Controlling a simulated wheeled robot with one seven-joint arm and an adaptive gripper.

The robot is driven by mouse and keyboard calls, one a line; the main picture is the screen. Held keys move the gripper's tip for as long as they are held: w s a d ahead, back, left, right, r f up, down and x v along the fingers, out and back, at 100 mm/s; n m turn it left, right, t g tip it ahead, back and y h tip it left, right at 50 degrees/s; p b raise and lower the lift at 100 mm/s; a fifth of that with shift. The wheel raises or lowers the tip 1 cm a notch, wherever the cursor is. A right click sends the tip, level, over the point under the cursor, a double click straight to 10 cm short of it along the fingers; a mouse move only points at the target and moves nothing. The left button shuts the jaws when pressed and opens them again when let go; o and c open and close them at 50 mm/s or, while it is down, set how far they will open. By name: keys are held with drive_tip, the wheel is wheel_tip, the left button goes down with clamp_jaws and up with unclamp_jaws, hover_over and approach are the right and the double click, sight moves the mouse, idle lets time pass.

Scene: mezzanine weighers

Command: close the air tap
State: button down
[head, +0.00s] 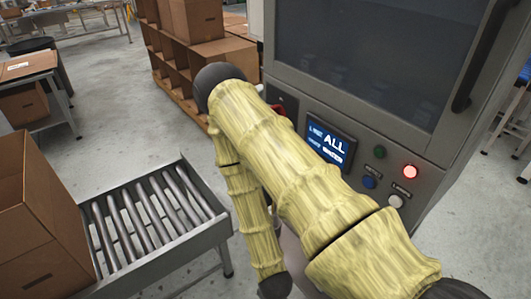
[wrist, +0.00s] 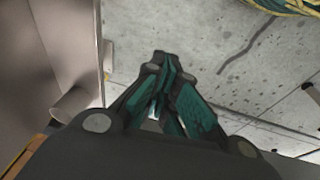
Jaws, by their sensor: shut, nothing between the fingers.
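A small red part (head: 281,110) shows on the left of the grey machine's front, just past the edge of my arm. It may be the air tap's handle, but most of it is hidden and I cannot tell how it is turned. My gripper (wrist: 161,62) is shut and empty in the wrist view, with bare floor beyond its tips. A grey surface with a short rounded stub (wrist: 72,103) stands to its left, apart from the fingers. In the head view my arm hides the gripper.
A roller conveyor (head: 150,262) with a cardboard box (head: 38,215) stands at left. Brown shelving (head: 177,88) with boxes stands behind. Floor between conveyor and shelving is clear.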

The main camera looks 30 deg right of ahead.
drive_tip(key=w+d+r+n+t+h+p, duration=0.1)
drive_tip(key=w+d+r+t+h, duration=0.15)
drive_tip(key=w, duration=0.55)
drive_tip(key=w+d+r+n+t+h, duration=0.1)
drive_tip(key=w+r+h, duration=0.1)
drive_tip(key=w+r, duration=0.35)
drive_tip(key=w+d+r+n+t+h+p, duration=0.1)
drive_tip(key=w+d+r+t+h, duration=0.1)
drive_tip(key=w, duration=0.7)
drive_tip(key=w+d+r+g+h, duration=0.1)
drive_tip(key=w+r+h, duration=0.2)
drive_tip(key=r, duration=0.3)
drive_tip(key=w+d+r+g+h+p, duration=0.1)
drive_tip(key=w+r+g+h, duration=0.1)
drive_tip(key=r, duration=0.5)
drive_tip(key=w+r+n+g+h+p, duration=0.1)
drive_tip(key=w+r+h, duration=0.3)
drive_tip(key=r, duration=0.3)
drive_tip(key=shift+w+d, duration=0.3)
drive_tip(key=shift+d, duration=0.1)
drive_tip(key=shift+d+h, duration=0.1)
drive_tip(key=shift+h, duration=0.15)
drive_tip(key=s+d+p, duration=0.1)
drive_tip(key=d+p, duration=0.4)
drive_tip(key=d, duration=0.4)
drive_tip(key=shift+s+r, duration=0.2)
drive_tip(key=shift+s, duration=0.2)
